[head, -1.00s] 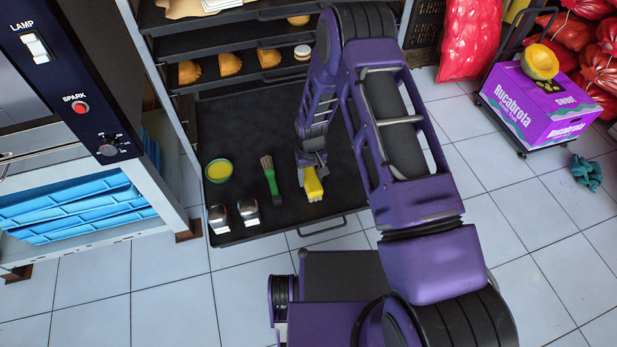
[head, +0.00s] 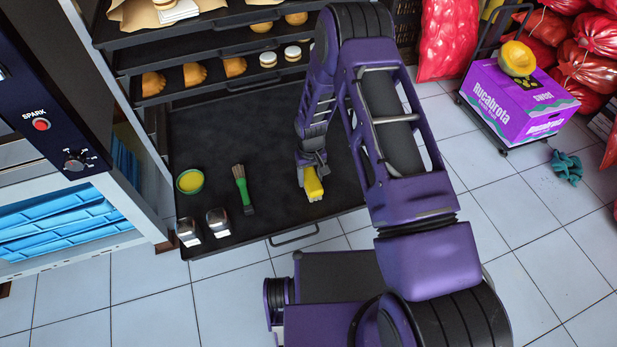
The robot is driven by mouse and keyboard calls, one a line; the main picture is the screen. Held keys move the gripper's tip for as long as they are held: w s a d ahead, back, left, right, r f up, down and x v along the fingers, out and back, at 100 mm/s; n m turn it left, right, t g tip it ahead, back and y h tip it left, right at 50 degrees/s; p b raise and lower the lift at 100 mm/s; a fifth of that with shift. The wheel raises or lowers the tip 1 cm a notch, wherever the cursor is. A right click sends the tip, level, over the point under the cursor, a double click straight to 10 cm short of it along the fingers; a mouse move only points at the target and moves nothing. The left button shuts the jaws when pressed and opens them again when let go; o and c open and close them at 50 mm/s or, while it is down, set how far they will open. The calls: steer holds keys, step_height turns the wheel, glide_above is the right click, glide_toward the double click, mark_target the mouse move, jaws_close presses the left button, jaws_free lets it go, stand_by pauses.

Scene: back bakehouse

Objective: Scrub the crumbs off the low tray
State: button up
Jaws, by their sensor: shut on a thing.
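The low tray (head: 278,218) is a dark, flat, pulled-out tray at the bottom of the rack. My gripper (head: 311,170) is over the tray's right part, pointing down. It is shut on a yellow brush (head: 314,186), whose pale lower end is at or close to the tray surface; I cannot tell whether it touches. A second brush with a green handle (head: 243,189) lies on the tray to the left of my gripper. I cannot make out any crumbs at this size. My arm hides the tray's right side.
On the tray's left stand a green bowl with yellow contents (head: 190,181) and two metal shakers (head: 218,222). Higher trays with pastries (head: 197,74) hang above the back. A purple box (head: 515,98) on a trolley stands at the right.

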step_height(320, 180, up, 3)
steer(key=shift+d+f+p, duration=0.1)
steer(key=shift+f+p, duration=0.1)
steer(key=shift+p, duration=0.3)
steer(key=shift+r+p, duration=1.3)
steer(key=shift+r, duration=1.5)
